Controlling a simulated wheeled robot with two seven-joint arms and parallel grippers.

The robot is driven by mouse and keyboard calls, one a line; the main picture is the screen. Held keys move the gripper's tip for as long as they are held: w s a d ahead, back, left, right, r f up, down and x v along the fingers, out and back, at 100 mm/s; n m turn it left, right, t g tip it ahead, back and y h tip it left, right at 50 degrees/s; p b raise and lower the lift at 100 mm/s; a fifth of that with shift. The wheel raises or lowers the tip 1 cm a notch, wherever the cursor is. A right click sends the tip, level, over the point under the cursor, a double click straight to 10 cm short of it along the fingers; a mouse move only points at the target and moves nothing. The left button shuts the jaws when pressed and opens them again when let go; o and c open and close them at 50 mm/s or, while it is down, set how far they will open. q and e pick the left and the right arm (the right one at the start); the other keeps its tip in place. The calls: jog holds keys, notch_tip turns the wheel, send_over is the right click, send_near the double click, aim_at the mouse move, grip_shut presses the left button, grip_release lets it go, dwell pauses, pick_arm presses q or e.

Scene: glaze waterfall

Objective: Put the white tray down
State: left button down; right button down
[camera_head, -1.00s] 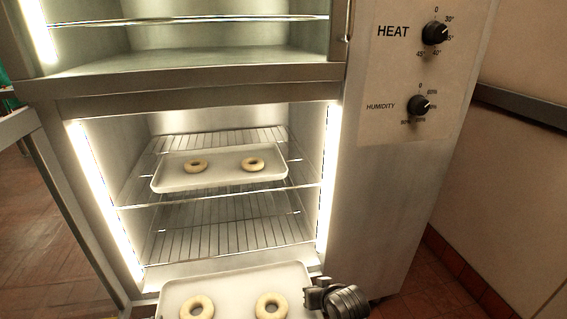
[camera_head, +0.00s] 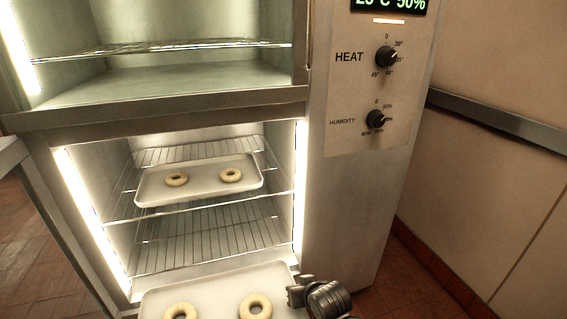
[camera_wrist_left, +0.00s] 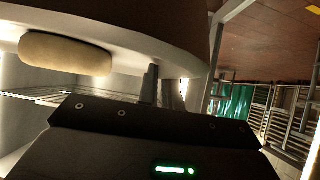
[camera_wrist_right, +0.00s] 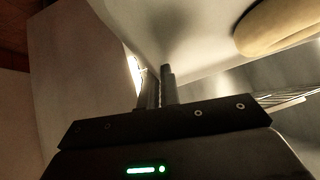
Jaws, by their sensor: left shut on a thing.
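The white tray (camera_head: 215,286) carries two pale dough rings, the left one (camera_head: 181,312) and the right one (camera_head: 255,306). It is at the bottom of the head view, before the open lower chamber, with its near part cut off. My right gripper (camera_head: 298,290) is at the tray's right edge; in the right wrist view its narrow fingers (camera_wrist_right: 157,88) are close together at that edge. My left gripper is out of the head view. In the left wrist view its fingers (camera_wrist_left: 153,84) are shut on the tray's edge, beside a dough ring (camera_wrist_left: 65,54).
A second white tray (camera_head: 205,187) with two dough rings lies on the chamber's upper wire rack. The lower wire rack (camera_head: 210,232) is bare. An open door (camera_head: 45,215) stands at left; the cabinet's control panel (camera_head: 362,100) is at right.

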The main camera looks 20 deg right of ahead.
notch_tip(320, 180, up, 23)
jog(key=p, duration=2.2)
jog(key=shift+s, duration=0.15)
